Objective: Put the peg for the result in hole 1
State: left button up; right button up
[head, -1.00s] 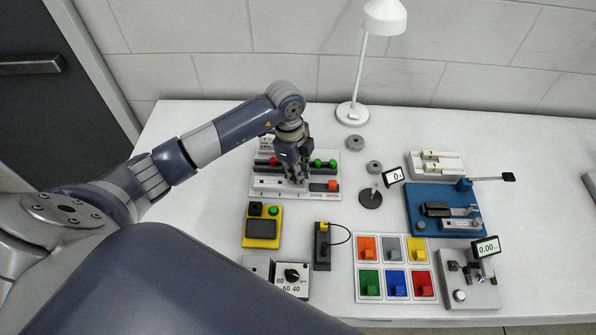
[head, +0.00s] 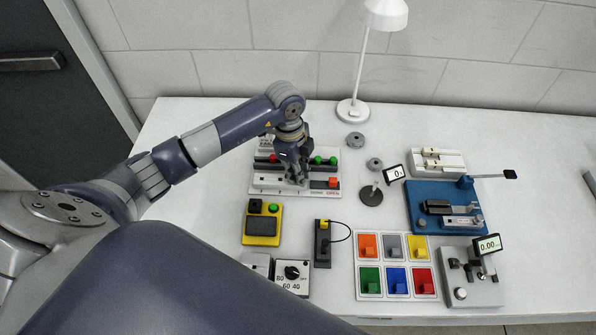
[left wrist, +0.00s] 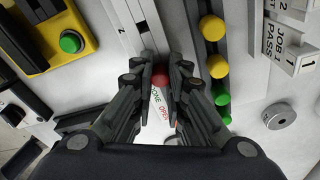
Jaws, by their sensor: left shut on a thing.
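My left gripper (head: 297,181) reaches down over the white peg board (head: 258,183) at the back left of the table. In the left wrist view, the gripper (left wrist: 161,90) is shut on a red-topped peg (left wrist: 160,76). The peg is beside the grey strip (left wrist: 130,30), which carries numbers including a 2. Whether its lower end is in a hole is hidden. A dark row on the board holds a red peg (head: 273,161), yellow pegs (left wrist: 214,66) and green pegs (head: 319,161). My right gripper is out of view.
A yellow device (head: 262,226) stands in front of the board. A card reading JOB 1 PASS (left wrist: 283,45) stands behind the pegs. A lamp (head: 352,112), grey knobs (head: 355,140), a blue fixture (head: 413,210) and a tray of coloured blocks (head: 357,265) are to the right.

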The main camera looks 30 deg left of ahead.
pick_arm(q)
jog(key=shift+f, duration=0.1)
dwell(0.3)
jog(key=o, duration=0.8)
jog(key=shift+c, duration=0.2)
notch_tip(320, 180, up, 12)
jog(key=a, duration=0.1)
jog(key=shift+a, duration=0.2)
jog(key=shift+s+f, duration=0.1)
